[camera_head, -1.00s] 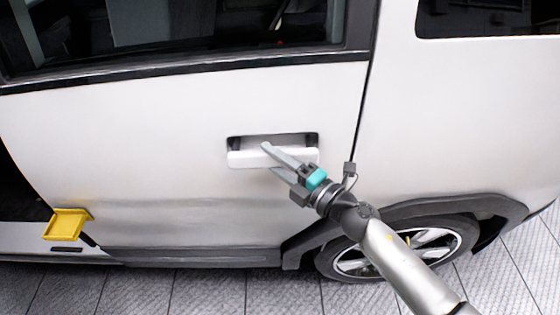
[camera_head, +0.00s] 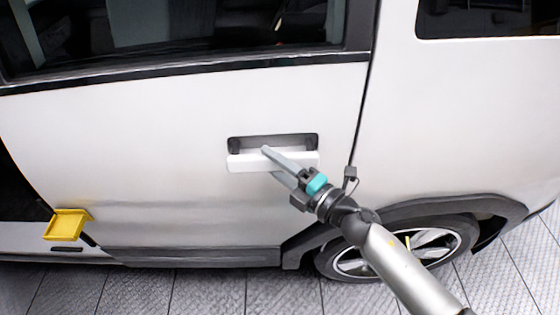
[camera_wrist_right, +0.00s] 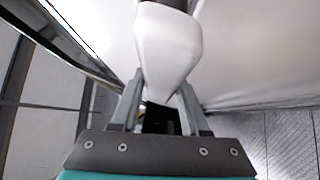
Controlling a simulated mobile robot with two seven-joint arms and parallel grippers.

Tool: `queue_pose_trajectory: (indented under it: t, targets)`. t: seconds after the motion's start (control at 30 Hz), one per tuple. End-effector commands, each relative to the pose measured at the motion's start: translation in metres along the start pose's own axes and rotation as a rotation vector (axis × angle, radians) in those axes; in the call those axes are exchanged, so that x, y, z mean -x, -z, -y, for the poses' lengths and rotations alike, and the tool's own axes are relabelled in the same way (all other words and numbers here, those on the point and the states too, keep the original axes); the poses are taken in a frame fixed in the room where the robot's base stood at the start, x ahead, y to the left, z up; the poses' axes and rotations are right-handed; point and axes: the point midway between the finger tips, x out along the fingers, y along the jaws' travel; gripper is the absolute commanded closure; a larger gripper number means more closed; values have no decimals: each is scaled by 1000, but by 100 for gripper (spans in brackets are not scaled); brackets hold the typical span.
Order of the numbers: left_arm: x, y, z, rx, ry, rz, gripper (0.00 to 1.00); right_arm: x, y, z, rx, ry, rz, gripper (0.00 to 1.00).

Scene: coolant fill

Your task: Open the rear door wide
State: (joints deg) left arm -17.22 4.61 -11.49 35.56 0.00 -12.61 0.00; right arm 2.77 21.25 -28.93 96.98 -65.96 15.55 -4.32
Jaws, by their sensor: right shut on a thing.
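The rear door (camera_head: 190,195) is a white panel with a dark window above. Its rear edge lies along a thin dark seam beside the body panel. The white door handle (camera_head: 243,163) sits in front of a dark recess (camera_head: 275,143). My right gripper (camera_head: 270,155) reaches up from the lower right with its fingers at the handle. In the right wrist view the white handle (camera_wrist_right: 168,45) stands between the two fingers (camera_wrist_right: 158,95), which are closed on it. My left gripper is not in view.
A yellow tray-like piece (camera_head: 66,226) sticks out at the door's lower front corner, beside a dark opening at the left. Grey tiled floor (camera_head: 190,292) runs along the vehicle.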

Motion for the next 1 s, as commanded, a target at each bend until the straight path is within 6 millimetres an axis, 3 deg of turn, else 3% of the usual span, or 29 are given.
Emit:
queue_pose_trajectory:
  t: [0.47, 1.0]
  targets:
    - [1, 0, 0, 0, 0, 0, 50, 5, 6, 2, -3, 4, -3, 100]
    - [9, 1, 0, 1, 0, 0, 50, 27, 34, 3, -6, 6, 52, 100]
